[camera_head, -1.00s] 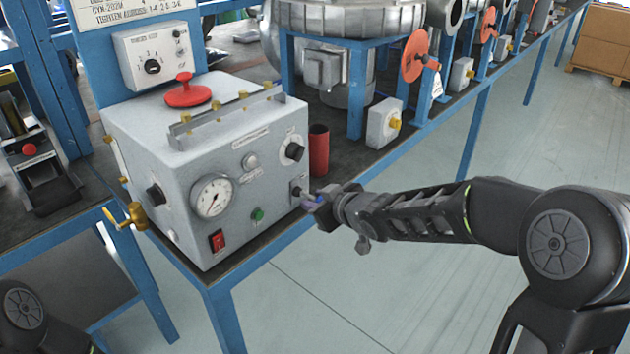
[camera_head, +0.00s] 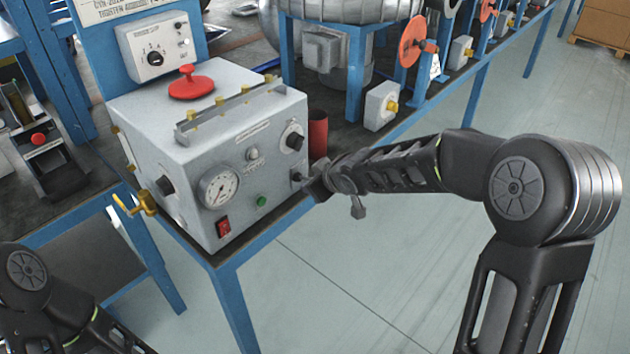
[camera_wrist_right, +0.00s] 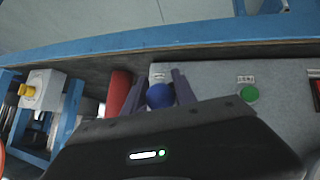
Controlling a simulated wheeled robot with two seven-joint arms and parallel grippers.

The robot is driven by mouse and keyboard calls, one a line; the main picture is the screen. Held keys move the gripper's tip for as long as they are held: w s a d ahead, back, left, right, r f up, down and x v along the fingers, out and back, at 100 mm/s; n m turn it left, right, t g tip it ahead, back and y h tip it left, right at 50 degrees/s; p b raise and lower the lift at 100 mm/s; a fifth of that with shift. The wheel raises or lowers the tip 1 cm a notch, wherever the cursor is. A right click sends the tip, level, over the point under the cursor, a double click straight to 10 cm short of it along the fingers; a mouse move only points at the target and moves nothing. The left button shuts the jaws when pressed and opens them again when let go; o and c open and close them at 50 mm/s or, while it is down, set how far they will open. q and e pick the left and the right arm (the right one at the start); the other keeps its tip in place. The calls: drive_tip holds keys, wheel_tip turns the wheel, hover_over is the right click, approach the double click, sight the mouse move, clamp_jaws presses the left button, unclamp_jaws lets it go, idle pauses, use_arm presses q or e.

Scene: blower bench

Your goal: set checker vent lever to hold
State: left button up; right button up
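The checker is a grey box (camera_head: 185,165) with a round gauge (camera_head: 218,188), on the bench at left of the head view. A short dark lever stub (camera_head: 297,176) stands at the lower right of its front face. My right gripper (camera_head: 318,187) is at this lever and hides its outer end. In the right wrist view a blue ball knob (camera_wrist_right: 160,95) lies between the two fingers of my right gripper (camera_wrist_right: 161,92). The fingers stand about a knob's width apart; I cannot tell whether they press on it. The lever's label is too small to read. My left gripper is out of view.
A red cylinder (camera_head: 318,134) stands right beside the checker. A green button (camera_head: 261,201), a red switch (camera_head: 223,227) and a black dial (camera_head: 293,139) are on the front face. A brass valve handle (camera_head: 143,203) juts out at left. Open floor (camera_head: 400,260) lies in front of the bench.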

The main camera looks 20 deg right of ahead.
drive_tip(key=o, duration=0.4)
drive_tip(key=shift+c, duration=0.2)
drive_tip(key=shift+r, duration=0.1)
drive_tip(key=v, duration=0.7)
drive_tip(key=shift+s+r+p, duration=0.2)
drive_tip(key=shift+s+p, duration=0.1)
drive_tip(key=shift+p, duration=0.1)
